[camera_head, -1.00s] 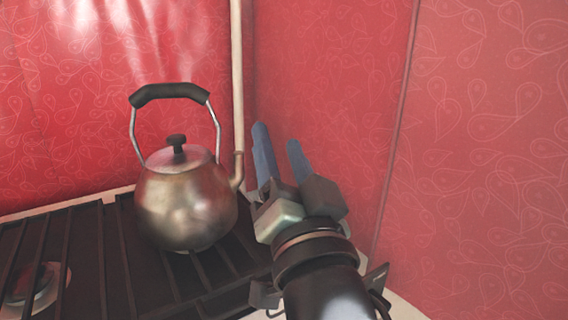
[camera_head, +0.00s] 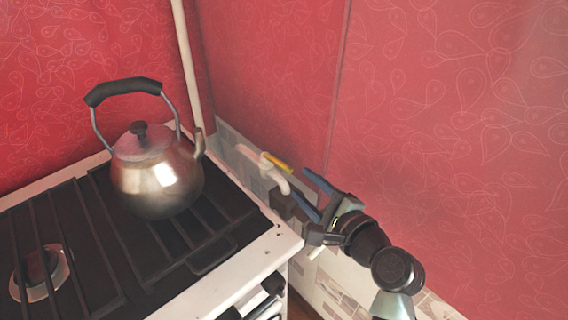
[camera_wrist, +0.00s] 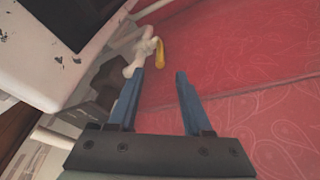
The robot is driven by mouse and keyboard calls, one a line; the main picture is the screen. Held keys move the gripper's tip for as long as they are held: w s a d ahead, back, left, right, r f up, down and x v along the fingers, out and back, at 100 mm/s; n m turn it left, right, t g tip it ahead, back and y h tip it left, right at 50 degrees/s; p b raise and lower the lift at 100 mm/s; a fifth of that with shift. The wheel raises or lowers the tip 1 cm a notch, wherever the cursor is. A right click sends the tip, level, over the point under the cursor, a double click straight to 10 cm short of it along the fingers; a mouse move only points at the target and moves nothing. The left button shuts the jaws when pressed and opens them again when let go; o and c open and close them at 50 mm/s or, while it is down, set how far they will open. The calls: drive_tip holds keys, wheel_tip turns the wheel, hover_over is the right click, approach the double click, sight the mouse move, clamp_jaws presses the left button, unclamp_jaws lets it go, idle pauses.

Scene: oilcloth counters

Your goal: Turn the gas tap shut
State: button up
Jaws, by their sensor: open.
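The gas tap is a white pipe fitting (camera_head: 268,168) on the wall behind the stove's right side, with a yellow lever handle (camera_head: 279,163). In the wrist view the yellow handle (camera_wrist: 160,53) shows beyond my fingertips, and the white fitting (camera_wrist: 140,50) lies beyond the left finger. My gripper (camera_head: 308,195) is open, with two blue fingers, just right of and nearer than the tap in the head view. Nothing is between the fingers (camera_wrist: 160,73). The left finger's tip appears close to the white pipe; I cannot tell whether they touch.
A metal kettle (camera_head: 155,175) with a black handle stands on the black grate of the white-edged stove (camera_head: 285,240). Red patterned oilcloth (camera_head: 440,120) covers the walls. A pale vertical pipe (camera_head: 187,65) runs up the corner. A gap lies between stove and right wall.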

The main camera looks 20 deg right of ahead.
sight(291, 173)
drive_tip(key=b+x, duration=0.1)
drive_tip(key=x, duration=0.8)
drive_tip(key=shift+w, duration=0.15)
drive_tip(key=shift+c, duration=0.3)
clamp_jaws()
idle(0.8)
